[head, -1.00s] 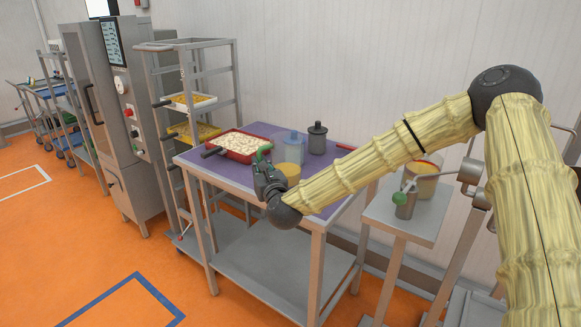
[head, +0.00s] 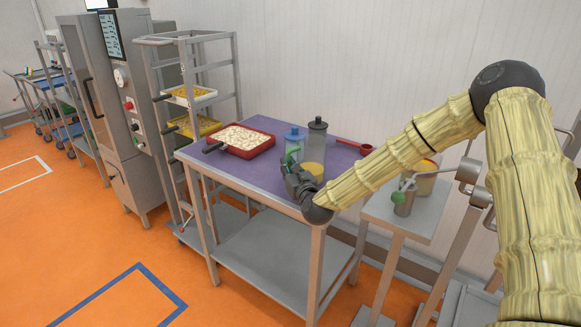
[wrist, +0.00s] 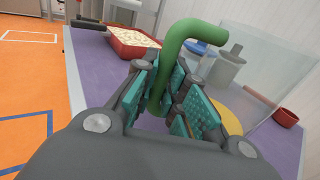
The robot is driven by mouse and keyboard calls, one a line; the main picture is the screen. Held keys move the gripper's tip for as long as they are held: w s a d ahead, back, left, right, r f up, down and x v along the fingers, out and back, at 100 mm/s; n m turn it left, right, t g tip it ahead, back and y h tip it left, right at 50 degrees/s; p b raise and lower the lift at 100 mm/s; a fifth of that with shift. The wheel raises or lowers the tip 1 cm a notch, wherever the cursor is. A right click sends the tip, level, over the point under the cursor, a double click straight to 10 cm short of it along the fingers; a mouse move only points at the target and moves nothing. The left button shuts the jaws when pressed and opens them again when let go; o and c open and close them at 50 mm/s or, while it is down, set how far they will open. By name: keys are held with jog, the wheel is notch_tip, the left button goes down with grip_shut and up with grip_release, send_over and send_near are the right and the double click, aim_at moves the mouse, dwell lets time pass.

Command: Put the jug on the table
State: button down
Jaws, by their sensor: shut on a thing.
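The jug (head: 313,171) is clear-walled with yellow at its lower part and a green handle (head: 292,156). In the wrist view the clear jug (wrist: 250,90) is right of my fingers, and its green handle (wrist: 188,33) passes between them. My gripper (wrist: 172,90) is shut on this handle; it also shows in the head view (head: 298,178). The table (head: 232,172) has a purple top and grey legs. The jug is over the table's near right part. I cannot tell whether its base touches the top, as my arm and fingers hide it.
A red tray (head: 241,141) of pale pieces stands on the table's left. A blue-lidded canister (head: 294,145), a dark-lidded canister (head: 317,139) and a red pan (head: 354,146) stand behind the jug. A rack (head: 190,70) is left; a machine with a small shelf (head: 432,212) is right.

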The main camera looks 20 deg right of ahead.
jog(key=shift+d+f, duration=0.1)
jog(key=shift+f, duration=0.3)
jog(key=c, duration=1.5)
grip_release()
jog(key=shift+s+r, duration=0.1)
jog(key=shift+r, duration=0.05)
jog(key=s+b, duration=0.1)
jog(key=s, duration=0.2)
jog(key=s+b, duration=0.1)
jog(key=s, duration=0.3)
jog(key=s+b, duration=0.1)
jog(key=s, duration=0.2)
jog(key=shift+s+d, duration=0.25)
jog(key=shift+d, duration=0.1)
jog(key=shift+s, duration=0.7)
